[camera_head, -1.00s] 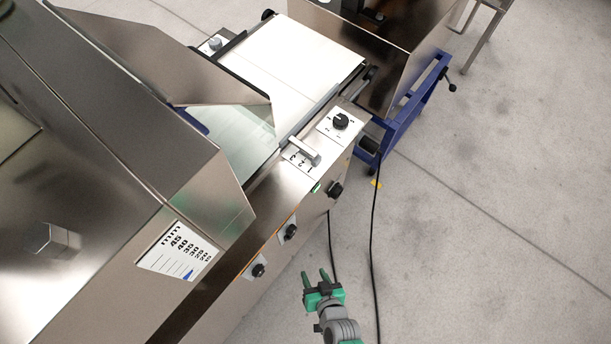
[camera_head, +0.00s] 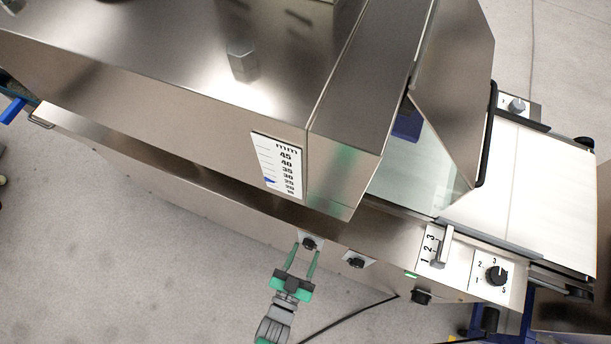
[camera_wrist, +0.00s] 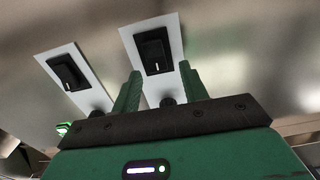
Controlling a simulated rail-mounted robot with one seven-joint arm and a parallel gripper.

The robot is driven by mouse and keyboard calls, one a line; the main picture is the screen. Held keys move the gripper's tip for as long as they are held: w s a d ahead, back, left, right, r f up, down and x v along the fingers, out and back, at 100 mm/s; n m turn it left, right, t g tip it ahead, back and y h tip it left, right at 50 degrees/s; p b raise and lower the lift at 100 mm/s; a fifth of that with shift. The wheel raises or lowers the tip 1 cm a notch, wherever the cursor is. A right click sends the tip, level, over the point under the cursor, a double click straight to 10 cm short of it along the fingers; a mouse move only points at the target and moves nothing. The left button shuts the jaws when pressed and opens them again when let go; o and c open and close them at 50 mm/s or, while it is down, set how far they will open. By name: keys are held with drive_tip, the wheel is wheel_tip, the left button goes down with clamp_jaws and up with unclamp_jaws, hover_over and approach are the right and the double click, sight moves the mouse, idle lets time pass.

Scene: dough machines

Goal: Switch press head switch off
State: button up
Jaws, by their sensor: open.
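Two black switches on pale plates sit on the machine's front side. One switch (camera_head: 309,244) is straight ahead of my gripper (camera_head: 304,252); the other switch (camera_head: 355,263) is to its right in the head view. No label tells which is the press head switch. In the wrist view, the near switch (camera_wrist: 153,52) shows just beyond and between my green fingertips (camera_wrist: 159,74), and the other switch (camera_wrist: 68,71) is left of them. Both are rockers with a white mark. My gripper is open and empty. Whether a fingertip touches the plate cannot be told.
The steel press housing (camera_head: 330,170) with its mm scale (camera_head: 277,166) overhangs above the switches. To the right are a lever (camera_head: 442,246), a rotary knob (camera_head: 496,275) and the belt (camera_head: 535,185). A black cable (camera_head: 345,318) lies on the floor. The floor at lower left is clear.

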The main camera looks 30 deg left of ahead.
drive_tip(key=shift+w, duration=0.3)
drive_tip(key=shift+c, duration=0.4)
clamp_jaws()
drive_tip(key=t+b, duration=0.1)
drive_tip(key=b, duration=0.2)
drive_tip(key=t+b, duration=0.1)
drive_tip(key=b, duration=0.1)
drive_tip(key=shift+s+d+f+b, duration=0.1)
drive_tip(key=shift+s+f+b, duration=0.05)
drive_tip(key=shift+f+b, duration=0.25)
